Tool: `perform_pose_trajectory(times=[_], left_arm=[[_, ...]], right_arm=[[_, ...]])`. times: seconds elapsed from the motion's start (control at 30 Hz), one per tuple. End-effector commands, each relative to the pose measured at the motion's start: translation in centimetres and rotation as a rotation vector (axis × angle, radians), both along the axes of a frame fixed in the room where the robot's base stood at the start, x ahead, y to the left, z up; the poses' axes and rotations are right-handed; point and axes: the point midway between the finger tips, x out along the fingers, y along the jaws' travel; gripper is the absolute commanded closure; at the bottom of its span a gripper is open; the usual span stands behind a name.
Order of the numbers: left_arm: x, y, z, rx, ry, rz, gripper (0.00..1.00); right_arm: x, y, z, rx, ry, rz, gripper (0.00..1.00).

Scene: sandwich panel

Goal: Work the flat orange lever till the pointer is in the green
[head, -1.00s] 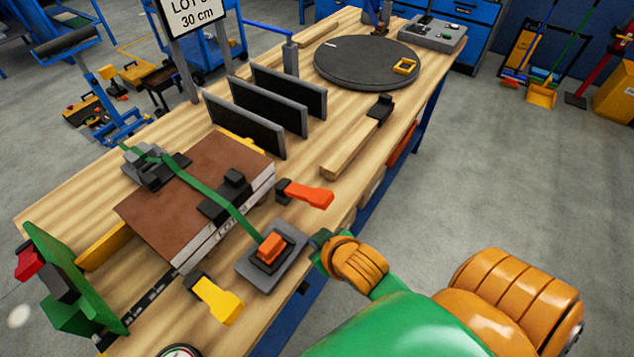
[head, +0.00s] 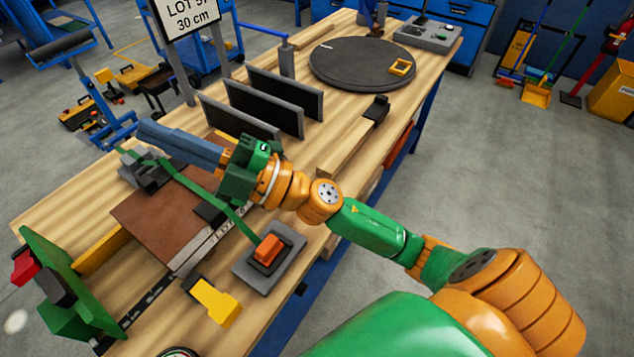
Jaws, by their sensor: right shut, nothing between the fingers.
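A flat orange lever (head: 268,250) sits on a dark block on a grey plate (head: 250,275), near the table's front edge. A green strap (head: 232,218) runs from it over the brown panel (head: 150,220) to a grey fitting at the panel's far side. My right gripper (head: 147,132) is shut and empty, reaching left above the panel's far edge, away from the lever. A round dial (head: 180,352) is cut off by the bottom edge; its pointer cannot be read. My left gripper is not in view.
A yellow-handled clamp (head: 215,300) lies left of the lever plate. Upright black panels (head: 285,88), a wooden bar (head: 345,145) and a round dark turntable (head: 362,62) stand farther back. A green bracket (head: 65,270) is at left.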

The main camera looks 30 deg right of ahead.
Motion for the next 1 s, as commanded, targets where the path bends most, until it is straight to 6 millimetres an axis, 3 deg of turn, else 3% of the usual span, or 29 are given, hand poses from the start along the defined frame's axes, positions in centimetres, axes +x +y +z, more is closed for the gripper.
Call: perform_pose_trajectory(times=[0.07, 0.13, 0.2, 0.27, 0.4, 0.5, 0.6, 0.8, 0.9, 1.0], left_arm=[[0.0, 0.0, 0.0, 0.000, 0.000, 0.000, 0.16], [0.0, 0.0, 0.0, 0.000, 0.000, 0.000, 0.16], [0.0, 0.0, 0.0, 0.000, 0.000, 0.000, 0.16], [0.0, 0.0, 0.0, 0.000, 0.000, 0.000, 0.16], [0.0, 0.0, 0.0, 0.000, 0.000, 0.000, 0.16], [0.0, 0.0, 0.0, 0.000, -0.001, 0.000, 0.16], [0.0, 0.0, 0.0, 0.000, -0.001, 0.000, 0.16], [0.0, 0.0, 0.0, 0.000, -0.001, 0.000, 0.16], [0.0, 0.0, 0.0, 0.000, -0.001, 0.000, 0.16], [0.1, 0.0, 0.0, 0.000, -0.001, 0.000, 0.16]], right_arm=[[-2.2, 2.8, -0.1, -0.173, -0.135, 0.136, 1.00], [-4.2, 4.8, -1.9, -0.378, -0.239, 0.271, 1.00], [-5.6, 5.7, -5.0, -0.608, -0.305, 0.391, 1.00], [-6.0, 5.2, -7.9, -0.806, -0.327, 0.471, 1.00], [-5.4, 1.3, -13.6, -1.215, -0.284, 0.580, 1.00], [-4.4, -2.8, -16.2, -1.462, -0.198, 0.607, 1.00], [-3.3, -7.4, -17.6, -1.677, -0.081, 0.606, 1.00], [-2.4, -16.1, -17.7, -1.987, 0.189, 0.551, 1.00], [-2.4, -18.9, -17.2, -2.070, 0.295, 0.523, 1.00], [-2.5, -20.4, -16.8, -2.113, 0.357, 0.506, 1.00]])
